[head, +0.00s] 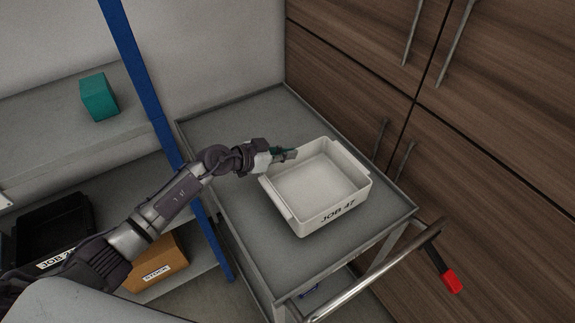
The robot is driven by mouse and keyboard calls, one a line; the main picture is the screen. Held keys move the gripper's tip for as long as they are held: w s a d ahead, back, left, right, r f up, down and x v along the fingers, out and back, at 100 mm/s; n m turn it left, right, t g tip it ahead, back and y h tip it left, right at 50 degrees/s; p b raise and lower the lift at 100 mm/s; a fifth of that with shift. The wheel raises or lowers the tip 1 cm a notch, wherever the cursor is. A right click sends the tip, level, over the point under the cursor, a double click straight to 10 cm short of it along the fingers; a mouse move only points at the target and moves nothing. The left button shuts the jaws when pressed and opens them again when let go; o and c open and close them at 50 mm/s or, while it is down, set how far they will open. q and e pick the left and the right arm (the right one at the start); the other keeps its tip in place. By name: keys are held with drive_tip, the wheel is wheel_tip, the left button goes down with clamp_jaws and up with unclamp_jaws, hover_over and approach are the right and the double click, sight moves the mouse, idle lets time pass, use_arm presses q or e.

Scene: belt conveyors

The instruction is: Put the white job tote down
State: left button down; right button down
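The white job tote (330,217), marked "JOB 47", is upright over the grey top of a cart (225,135) in the head view. It looks empty, and its base seems to be on or very close to the cart top. My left gripper (286,155) is at the tote's back left rim, with its fingers overlapping the rim. I cannot tell whether the fingers are shut on it. My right gripper is not in view.
A cart handle (375,270) with a red-ended lever (452,281) is at front right. Wooden cabinets (490,150) stand behind and right. A blue post (150,80) and shelves are left, with a teal box (99,97), a black tote (50,225) and an orange "STOCK" bin (160,262).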

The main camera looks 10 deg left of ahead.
sight(287, 170)
use_arm(q)
wheel_tip(287, 170, down, 4)
drive_tip(key=shift+r+b, duration=0.25)
drive_tip(key=shift+b, duration=0.2)
drive_tip(key=shift+f, duration=0.1)
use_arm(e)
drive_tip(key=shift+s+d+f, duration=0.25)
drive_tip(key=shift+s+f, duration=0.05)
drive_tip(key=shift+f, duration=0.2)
use_arm(q)
drive_tip(key=shift+f, duration=0.1)
drive_tip(key=c, duration=1.3)
unclamp_jaws()
drive_tip(key=shift+f, duration=0.1)
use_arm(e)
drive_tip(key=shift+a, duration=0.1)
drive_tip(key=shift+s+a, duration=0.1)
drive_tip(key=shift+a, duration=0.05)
